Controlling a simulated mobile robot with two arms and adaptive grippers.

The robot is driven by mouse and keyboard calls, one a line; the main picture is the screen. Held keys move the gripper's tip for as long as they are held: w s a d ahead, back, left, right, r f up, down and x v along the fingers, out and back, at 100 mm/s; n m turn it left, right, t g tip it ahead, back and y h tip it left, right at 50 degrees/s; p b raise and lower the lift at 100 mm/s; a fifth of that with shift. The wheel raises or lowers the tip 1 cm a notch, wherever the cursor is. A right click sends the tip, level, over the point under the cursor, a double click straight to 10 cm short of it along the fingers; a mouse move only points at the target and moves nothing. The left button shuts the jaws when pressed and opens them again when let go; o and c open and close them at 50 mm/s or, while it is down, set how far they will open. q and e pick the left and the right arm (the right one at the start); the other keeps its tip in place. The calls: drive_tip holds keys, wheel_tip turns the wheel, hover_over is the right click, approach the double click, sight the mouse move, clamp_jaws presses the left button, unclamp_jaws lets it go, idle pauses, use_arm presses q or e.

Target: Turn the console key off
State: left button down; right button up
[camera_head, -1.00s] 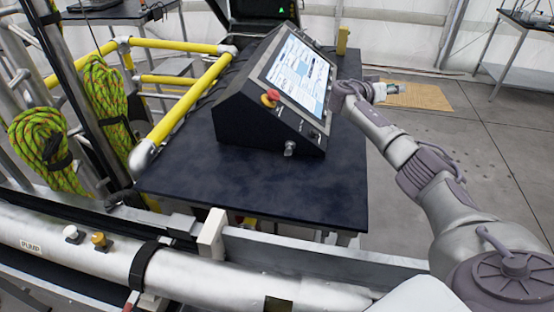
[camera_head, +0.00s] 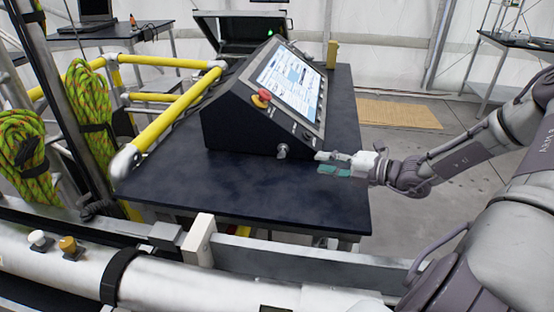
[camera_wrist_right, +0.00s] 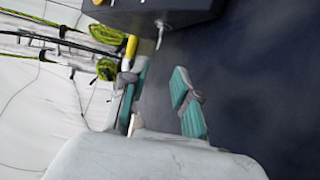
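The black console (camera_head: 255,115) stands on the dark table, with a tilted screen and a red button on a yellow base. A small silver key (camera_head: 282,151) sits low on its side face, towards the near right corner. The right wrist view shows the key (camera_wrist_right: 160,32) sticking out of the console's face at the top. My right gripper (camera_head: 328,163) is open and empty just right of the key, apart from it. In the right wrist view its teal-padded fingers (camera_wrist_right: 160,92) are spread, with the key beyond them. The key's exact turn angle is too small to tell. My left gripper is not in view.
The dark table top (camera_head: 215,185) is clear in front of the console. Yellow rails (camera_head: 180,110) run along its left, near green rope coils (camera_head: 90,105). A silver pipe (camera_head: 200,285) crosses the front. An open black case (camera_head: 240,32) stands behind.

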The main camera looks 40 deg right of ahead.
sight(283, 154)
drive_tip(key=x, duration=1.3)
drive_tip(key=shift+w+d, duration=0.1)
drive_tip(key=shift+w, duration=0.15)
clamp_jaws()
